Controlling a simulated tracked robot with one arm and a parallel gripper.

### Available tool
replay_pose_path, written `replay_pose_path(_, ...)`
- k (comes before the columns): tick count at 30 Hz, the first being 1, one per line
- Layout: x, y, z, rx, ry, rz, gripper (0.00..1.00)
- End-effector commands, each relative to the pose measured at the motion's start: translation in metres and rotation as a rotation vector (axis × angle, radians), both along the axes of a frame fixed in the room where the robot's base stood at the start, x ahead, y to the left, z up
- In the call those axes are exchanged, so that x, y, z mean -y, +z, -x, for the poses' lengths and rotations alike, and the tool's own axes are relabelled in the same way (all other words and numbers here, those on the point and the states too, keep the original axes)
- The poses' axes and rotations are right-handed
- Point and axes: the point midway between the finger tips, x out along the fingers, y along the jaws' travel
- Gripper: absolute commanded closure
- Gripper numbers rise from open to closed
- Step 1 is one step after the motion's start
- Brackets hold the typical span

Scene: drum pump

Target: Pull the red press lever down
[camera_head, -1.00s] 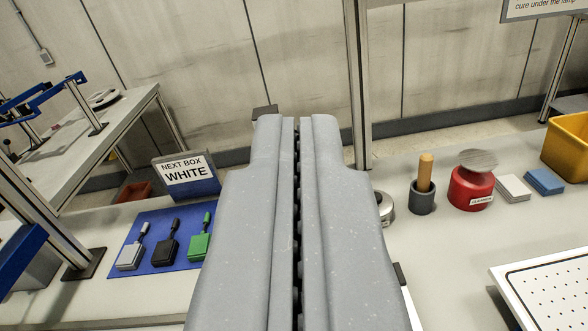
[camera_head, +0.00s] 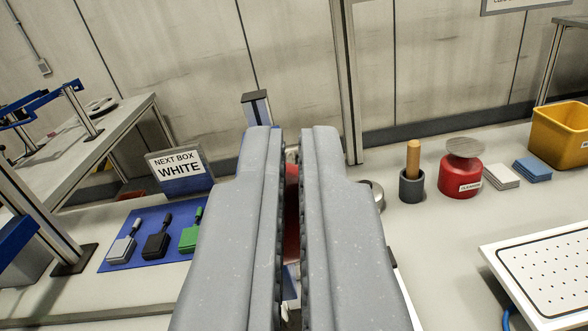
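My gripper (camera_head: 290,145) fills the middle of the view, its two grey fingers parted by a narrow gap. Through the gap a strip of something red (camera_head: 291,215) shows, which may be part of the red press lever. Its shape, and whether the fingers touch it, cannot be told. A grey post with a dark cap (camera_head: 257,106) rises behind the left finger and may belong to the press. The fingers hide most of whatever stands behind them.
On the left, a blue mat (camera_head: 150,238) holds several stamp-like tools beside a NEXT BOX WHITE sign (camera_head: 182,170). On the right stand a grey cup with a wooden handle (camera_head: 412,187), a red canister (camera_head: 463,178), a yellow bin (camera_head: 562,138) and a perforated white plate (camera_head: 545,275).

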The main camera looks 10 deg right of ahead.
Motion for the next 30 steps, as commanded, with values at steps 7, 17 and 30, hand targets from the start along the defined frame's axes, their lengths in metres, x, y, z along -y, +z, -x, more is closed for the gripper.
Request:
replay_pose_path(7,-0.008,-0.020,-0.009,-0.044,0.028,-0.007,1.00)
replay_pose_path(17,-0.005,-0.009,-0.010,-0.045,0.028,-0.007,1.00)
replay_pose_path(30,0.002,0.031,0.014,-0.007,0.004,-0.001,1.00)
